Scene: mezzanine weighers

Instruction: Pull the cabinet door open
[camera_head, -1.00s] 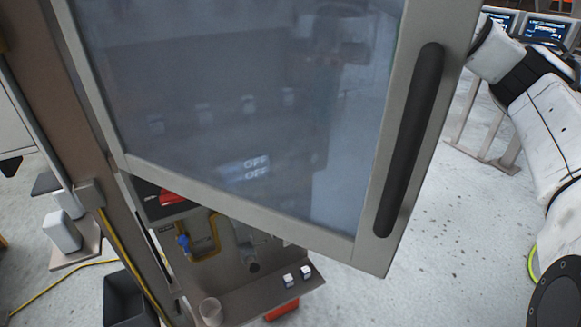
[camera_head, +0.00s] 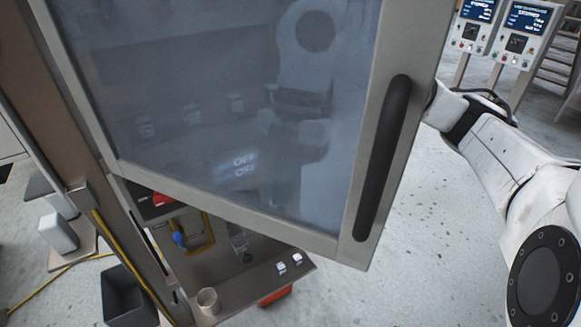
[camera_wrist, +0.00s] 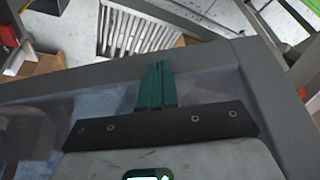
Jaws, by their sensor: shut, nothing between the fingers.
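The cabinet door (camera_head: 225,90) has a grey frame, a dark glass pane and a long black vertical handle (camera_head: 383,158) near its right edge. It stands swung out from the cabinet post (camera_head: 55,110) on the left, with cabinet fittings showing below its lower edge. My arm reaches behind the door's right edge in the head view, and my gripper is hidden there. In the wrist view, my gripper (camera_wrist: 156,70) has its dark green fingers shut together and empty, over the door's grey frame (camera_wrist: 215,62) and glass. Whether they touch the door is unclear.
A shelf (camera_head: 250,290) with a small cup (camera_head: 208,300) and two white switches sits below the door. A black bin (camera_head: 128,298) stands at lower left. Two display consoles (camera_head: 525,30) stand at the back right. Speckled floor (camera_head: 440,240) right of the door is clear.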

